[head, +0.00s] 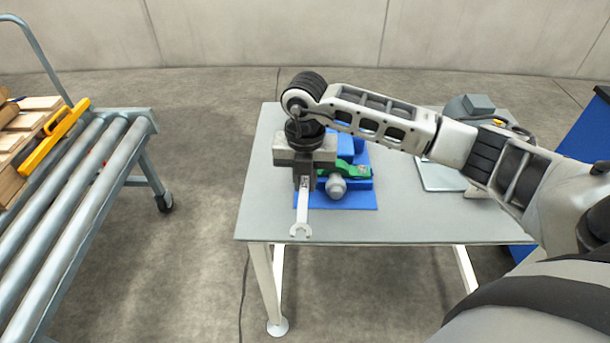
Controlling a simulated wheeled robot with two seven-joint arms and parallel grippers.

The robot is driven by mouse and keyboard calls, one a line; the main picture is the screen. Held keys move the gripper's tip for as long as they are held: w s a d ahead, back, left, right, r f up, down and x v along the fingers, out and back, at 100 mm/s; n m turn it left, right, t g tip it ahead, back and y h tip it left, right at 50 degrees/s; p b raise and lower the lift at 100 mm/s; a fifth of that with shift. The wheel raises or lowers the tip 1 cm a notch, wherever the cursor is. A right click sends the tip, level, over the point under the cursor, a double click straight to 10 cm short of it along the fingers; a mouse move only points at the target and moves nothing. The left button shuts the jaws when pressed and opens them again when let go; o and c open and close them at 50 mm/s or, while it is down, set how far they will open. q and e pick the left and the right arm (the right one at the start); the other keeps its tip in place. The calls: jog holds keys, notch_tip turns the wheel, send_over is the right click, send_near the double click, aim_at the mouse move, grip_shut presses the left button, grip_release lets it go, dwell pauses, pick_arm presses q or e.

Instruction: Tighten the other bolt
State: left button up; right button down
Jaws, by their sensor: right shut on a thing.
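My right gripper (303,180) points down over the left part of the table and is shut on a wrench (302,212). The wrench's open jaw end hangs toward the table's front edge; its other end is hidden by the gripper. Just right of the gripper is a blue fixture (360,184) with a green part (357,178) and a rounded grey piece (336,186). The fixture stands on a blue mat (352,202). I cannot make out any bolt; the gripper and arm cover part of the fixture. My left gripper is not in view.
The grey table (420,225) has free room at its front right. A grey device (470,106) and a light plate (440,176) are at its back right, partly behind my arm. A roller conveyor (75,210) with wooden pallets and a yellow bar (55,137) stands left, across open floor.

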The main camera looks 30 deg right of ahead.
notch_tip(320, 180, down, 2)
jog(key=shift+b, duration=0.4)
jog(key=d+n, duration=0.1)
jog(key=s+d+n, duration=0.1)
jog(key=d+n, duration=0.1)
jog(key=n, duration=0.1)
jog(key=shift+s+d+r+b, duration=0.2)
jog(key=shift+d+r+b, duration=0.1)
jog(key=d+n+b, duration=0.3)
jog(key=d+n, duration=0.2)
jog(key=n, duration=0.1)
jog(key=shift+w+d, duration=0.15)
jog(key=shift+d, duration=0.05)
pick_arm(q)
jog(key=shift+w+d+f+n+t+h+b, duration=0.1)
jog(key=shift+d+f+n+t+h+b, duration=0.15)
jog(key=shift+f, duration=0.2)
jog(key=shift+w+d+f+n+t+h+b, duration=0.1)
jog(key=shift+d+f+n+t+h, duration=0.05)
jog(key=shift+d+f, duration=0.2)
pick_arm(e)
jog(key=shift+w+d+r+n, duration=0.15)
jog(key=shift+d+n, duration=0.3)
jog(key=shift+n, duration=0.25)
jog(key=shift+w+d+f+n, duration=0.15)
jog(key=shift+d+n, duration=0.25)
jog(key=shift+n, duration=0.3)
